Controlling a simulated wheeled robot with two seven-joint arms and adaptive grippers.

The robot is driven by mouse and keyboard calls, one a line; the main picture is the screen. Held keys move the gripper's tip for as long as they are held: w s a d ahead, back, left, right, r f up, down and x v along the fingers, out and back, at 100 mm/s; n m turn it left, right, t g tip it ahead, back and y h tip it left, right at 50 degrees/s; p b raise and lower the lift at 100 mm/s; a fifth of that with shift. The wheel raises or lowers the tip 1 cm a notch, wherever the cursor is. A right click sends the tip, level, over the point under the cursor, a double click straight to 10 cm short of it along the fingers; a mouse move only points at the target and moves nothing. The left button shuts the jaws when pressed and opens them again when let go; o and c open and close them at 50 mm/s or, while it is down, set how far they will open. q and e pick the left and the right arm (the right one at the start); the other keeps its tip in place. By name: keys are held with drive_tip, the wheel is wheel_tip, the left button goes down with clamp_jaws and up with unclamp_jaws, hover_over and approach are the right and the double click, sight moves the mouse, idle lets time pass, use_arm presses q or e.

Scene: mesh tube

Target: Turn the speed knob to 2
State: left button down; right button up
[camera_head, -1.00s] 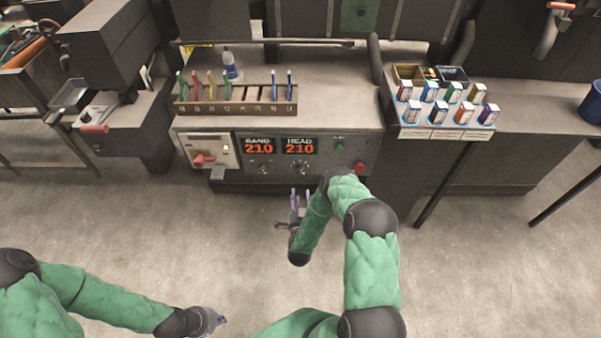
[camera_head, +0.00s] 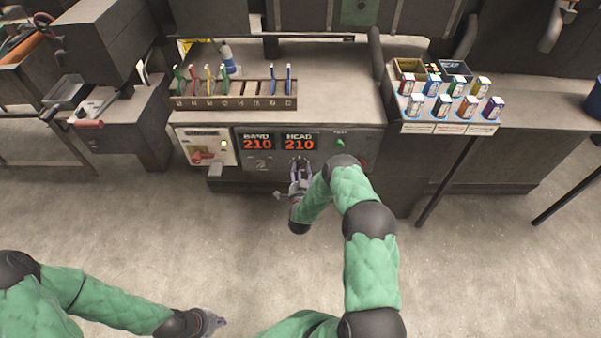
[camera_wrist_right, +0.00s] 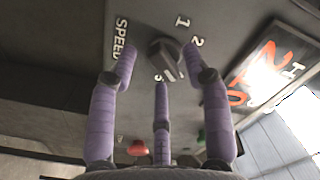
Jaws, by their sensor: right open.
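The dark speed knob (camera_wrist_right: 168,57) is on the grey control panel, with the word SPEED on one side and the numbers 1 and 2 on the other. Its exact setting is hard to read. My right gripper (camera_wrist_right: 160,66) is open, its purple fingers spread around the knob's near side, with no clear grip on it. In the head view my right gripper (camera_head: 300,166) is at the panel below the HEAD display (camera_head: 299,143) and hides the knob. My left gripper (camera_head: 215,322) is low over the floor, far from the panel; its fingers are too small to judge.
The BAND display (camera_head: 257,143) reads 210, as does HEAD. A white switch plate with a red handle (camera_head: 203,156) is on the panel's left. The floor in front is clear.

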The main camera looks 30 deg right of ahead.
clamp_jaws()
drive_tip(key=shift+n, duration=0.3)
drive_tip(key=n+b, duration=0.1)
drive_tip(key=n, duration=0.7)
drive_tip(key=shift+r, duration=0.2)
drive_tip(key=n, duration=0.3)
drive_tip(key=shift+b, duration=0.3)
drive_tip(key=shift+r+n, duration=0.15)
drive_tip(key=shift+n, duration=1.95)
